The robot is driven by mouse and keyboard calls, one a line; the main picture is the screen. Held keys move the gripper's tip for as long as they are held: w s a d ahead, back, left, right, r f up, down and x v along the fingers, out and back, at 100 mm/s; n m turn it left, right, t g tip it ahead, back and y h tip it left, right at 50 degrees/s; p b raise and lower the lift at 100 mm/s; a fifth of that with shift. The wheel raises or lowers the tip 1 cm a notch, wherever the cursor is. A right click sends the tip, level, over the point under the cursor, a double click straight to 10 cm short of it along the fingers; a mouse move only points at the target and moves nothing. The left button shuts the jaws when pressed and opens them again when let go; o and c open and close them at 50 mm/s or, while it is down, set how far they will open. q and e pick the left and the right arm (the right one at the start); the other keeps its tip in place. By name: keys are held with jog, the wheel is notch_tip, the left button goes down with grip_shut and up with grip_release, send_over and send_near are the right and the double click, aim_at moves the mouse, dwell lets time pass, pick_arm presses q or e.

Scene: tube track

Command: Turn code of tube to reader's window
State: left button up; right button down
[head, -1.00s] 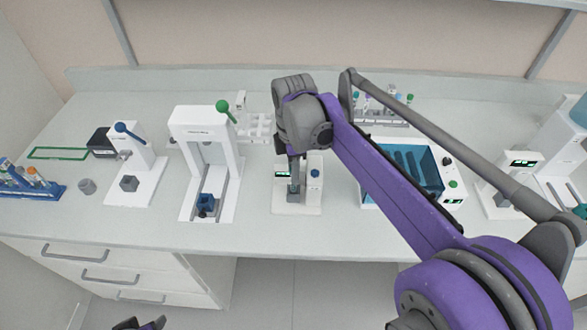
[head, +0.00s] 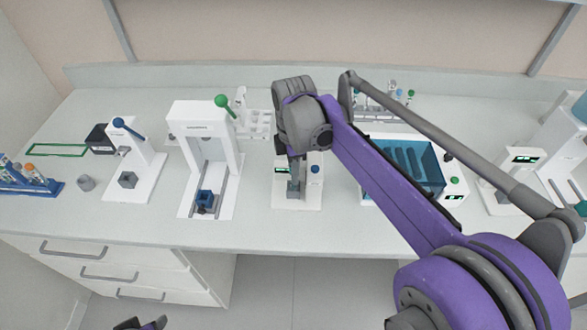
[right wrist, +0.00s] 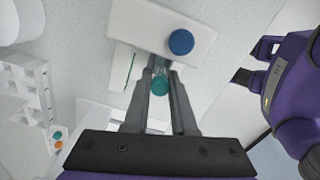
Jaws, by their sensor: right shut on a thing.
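The tube shows in the right wrist view as a teal cap (right wrist: 160,85) with a short clear part above it, between my fingertips. My right gripper (right wrist: 160,78) is shut on the tube, just over the white reader (right wrist: 157,22). In the head view my right gripper (head: 296,186) points down at the reader (head: 313,198) and hides the tube. The reader has a small lit screen (head: 281,169) and a blue knob (head: 315,169). The tube's code and the reader's window cannot be made out. The dark tip of my left gripper (head: 142,323) shows at the bottom edge; its jaws are unclear.
A white press-like stand with a green-knobbed lever (head: 222,101) stands left of the reader. A white rack (head: 255,124) is behind. The counter front before the reader is clear.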

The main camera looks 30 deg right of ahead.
jog(key=c, duration=0.7)
grip_release()
jog(key=shift+o, duration=0.2)
notch_tip(320, 180, up, 11)
jog(key=shift+f+p, duration=0.15)
jog(key=shift+p, duration=0.25)
dwell(0.3)
